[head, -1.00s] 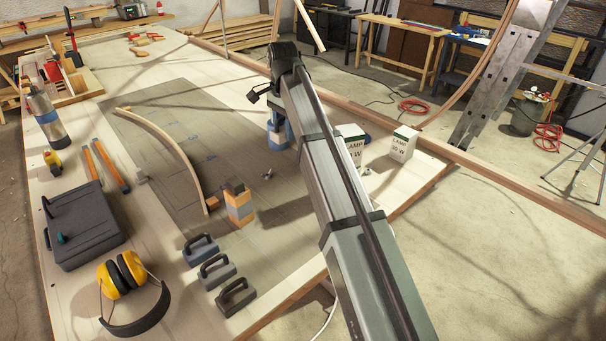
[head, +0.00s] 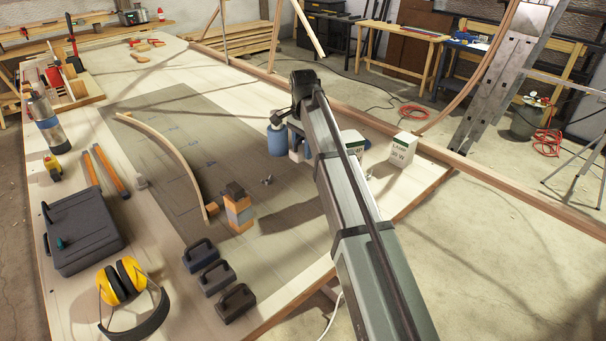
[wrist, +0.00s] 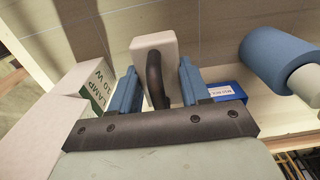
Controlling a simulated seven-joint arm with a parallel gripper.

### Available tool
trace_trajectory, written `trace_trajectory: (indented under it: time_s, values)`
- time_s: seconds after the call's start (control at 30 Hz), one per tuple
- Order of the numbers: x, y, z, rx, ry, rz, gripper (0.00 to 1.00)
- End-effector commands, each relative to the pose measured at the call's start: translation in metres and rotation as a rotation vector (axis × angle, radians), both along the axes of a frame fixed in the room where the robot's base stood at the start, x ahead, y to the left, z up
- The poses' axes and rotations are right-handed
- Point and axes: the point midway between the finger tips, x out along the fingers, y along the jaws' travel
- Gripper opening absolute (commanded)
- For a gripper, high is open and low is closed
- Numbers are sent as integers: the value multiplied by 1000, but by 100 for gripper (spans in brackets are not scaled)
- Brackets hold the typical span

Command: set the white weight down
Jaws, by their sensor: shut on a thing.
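The white weight is a pale block with a dark looped handle. In the wrist view the white weight (wrist: 168,49) is upper centre, its handle between the blue fingers of my gripper (wrist: 158,88). My gripper is shut on that handle. In the head view my gripper is mostly hidden by my wrist and arm. A pale patch just below my wrist, beside the blue bottle, seems to be the white weight (head: 296,152). I cannot tell whether its underside touches the bench.
A blue bottle (head: 276,141) stands close left of my wrist, and white lamp boxes (head: 402,150) stand to the right. A bent lath (head: 172,150) lies on the grey sheet (head: 190,205). A block stack (head: 238,211) stands at its near end. Dark weights (head: 217,278) line the front.

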Motion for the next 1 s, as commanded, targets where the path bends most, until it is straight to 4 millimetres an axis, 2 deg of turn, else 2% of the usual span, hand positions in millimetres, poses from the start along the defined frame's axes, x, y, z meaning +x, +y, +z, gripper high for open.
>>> trace_trajectory:
  time_s: [0.3, 0.53, 0.8, 1.0]
  values:
    - [-1, 0, -45, 0, 0, 0, 0]
    - [0, 0, -57, 0, -1, 0, 0]
    - [0, 0, -85, 0, -1, 0, 0]
    - [0, 0, -87, 1, -2, 0, 0]
